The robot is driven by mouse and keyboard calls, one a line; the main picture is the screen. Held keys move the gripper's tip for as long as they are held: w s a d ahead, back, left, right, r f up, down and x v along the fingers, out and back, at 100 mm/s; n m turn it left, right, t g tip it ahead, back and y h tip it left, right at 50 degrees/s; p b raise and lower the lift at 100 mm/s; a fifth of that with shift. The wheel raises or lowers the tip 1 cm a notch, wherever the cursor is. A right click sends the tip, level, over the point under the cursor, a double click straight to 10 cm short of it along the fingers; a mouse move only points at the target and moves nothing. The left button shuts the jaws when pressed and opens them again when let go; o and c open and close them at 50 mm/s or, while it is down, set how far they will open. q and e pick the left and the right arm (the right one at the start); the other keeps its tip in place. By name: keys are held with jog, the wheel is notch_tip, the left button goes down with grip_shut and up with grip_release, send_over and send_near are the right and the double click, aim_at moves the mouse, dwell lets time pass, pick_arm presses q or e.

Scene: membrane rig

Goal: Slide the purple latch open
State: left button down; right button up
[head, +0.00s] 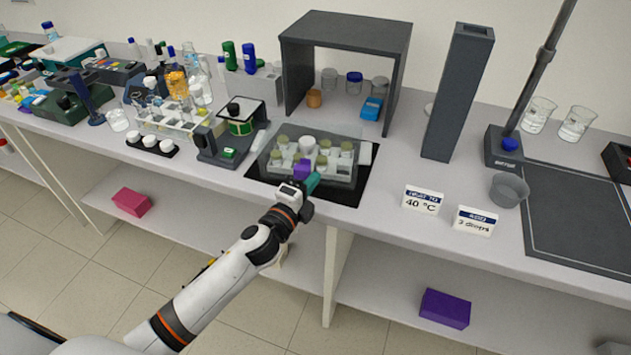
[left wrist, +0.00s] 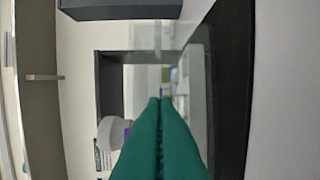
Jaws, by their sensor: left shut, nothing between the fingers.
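The purple latch (head: 302,169) sits at the front of the membrane rig (head: 340,181), a clear-covered tray with several capped vials on a black mat. My left gripper (head: 313,180) is at the front of the rig, just right of the latch. I cannot tell whether it touches the latch. Its green fingers are closed together with nothing between them, and they fill the lower middle of the left wrist view (left wrist: 158,105). A small purple patch (left wrist: 127,133) shows beside the fingers there, partly hidden. My right gripper is not in view.
A dark open-fronted shelf box (head: 345,32) stands behind the rig. A tall grey column (head: 458,95) is to its right. A device with a green-banded jar (head: 222,142) is close on the left. Signs (head: 422,201) stand at the right; the bench between them and the mat is clear.

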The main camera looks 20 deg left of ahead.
aim_at(299, 176)
pick_arm(q)
jog(key=a, duration=0.3)
jog(key=shift+s+a, duration=0.3)
jog(key=shift+w, duration=0.1)
